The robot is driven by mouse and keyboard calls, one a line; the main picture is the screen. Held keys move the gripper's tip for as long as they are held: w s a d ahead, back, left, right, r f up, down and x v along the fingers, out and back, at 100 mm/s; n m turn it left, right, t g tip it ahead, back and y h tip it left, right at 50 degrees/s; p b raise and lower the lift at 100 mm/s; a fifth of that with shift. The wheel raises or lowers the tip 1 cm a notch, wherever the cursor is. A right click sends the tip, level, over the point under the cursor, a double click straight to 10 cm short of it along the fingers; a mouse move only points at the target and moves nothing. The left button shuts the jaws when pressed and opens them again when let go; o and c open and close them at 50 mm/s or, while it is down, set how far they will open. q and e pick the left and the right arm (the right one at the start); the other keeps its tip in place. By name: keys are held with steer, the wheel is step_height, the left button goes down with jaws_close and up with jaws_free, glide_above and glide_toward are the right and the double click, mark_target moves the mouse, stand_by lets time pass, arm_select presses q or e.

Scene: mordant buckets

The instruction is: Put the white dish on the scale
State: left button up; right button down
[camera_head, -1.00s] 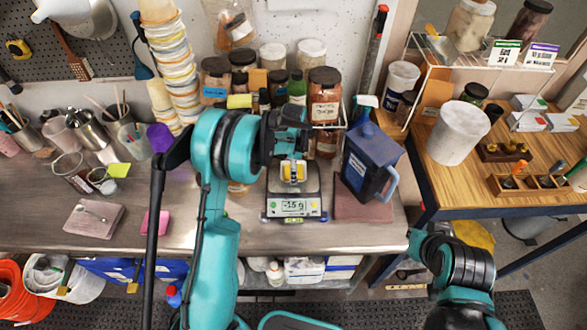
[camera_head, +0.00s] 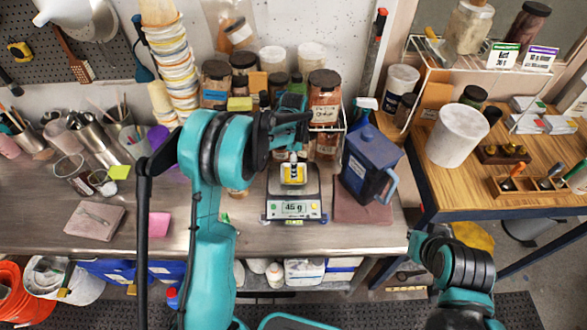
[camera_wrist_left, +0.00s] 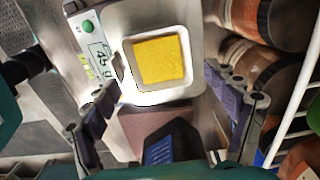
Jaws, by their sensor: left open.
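The white dish (camera_head: 293,183), a small square one holding a yellow block (camera_wrist_left: 159,62), sits on the pan of the scale (camera_head: 293,208). The dish also shows in the left wrist view (camera_wrist_left: 155,97), flat on the pale pan. The scale's display reads about 45 g. My left gripper (camera_head: 292,155) is over the scale from behind the dish. In the left wrist view its fingers (camera_wrist_left: 165,85) are spread, one on each side of the dish, apart from it. My right arm shows at the lower right, but its gripper does not.
A dark blue jug (camera_head: 368,168) stands right of the scale. Several brown jars (camera_head: 324,98) stand in a wire rack behind it. A tall stack of cups (camera_head: 172,70) is at the back left.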

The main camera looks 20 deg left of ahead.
arm_select(q)
steer(key=s+r+n+t, duration=0.2)
steer(key=s+r+n, duration=0.3)
steer(key=r, duration=1)
steer(key=s+r+n+t, duration=0.1)
steer(key=s+n+t, duration=0.4)
steer(key=s, duration=1.5)
steer(key=n, duration=0.4)
steer(key=shift+s+r+n, duration=0.3)
steer(key=shift+n, duration=0.1)
steer(key=shift+a, duration=0.1)
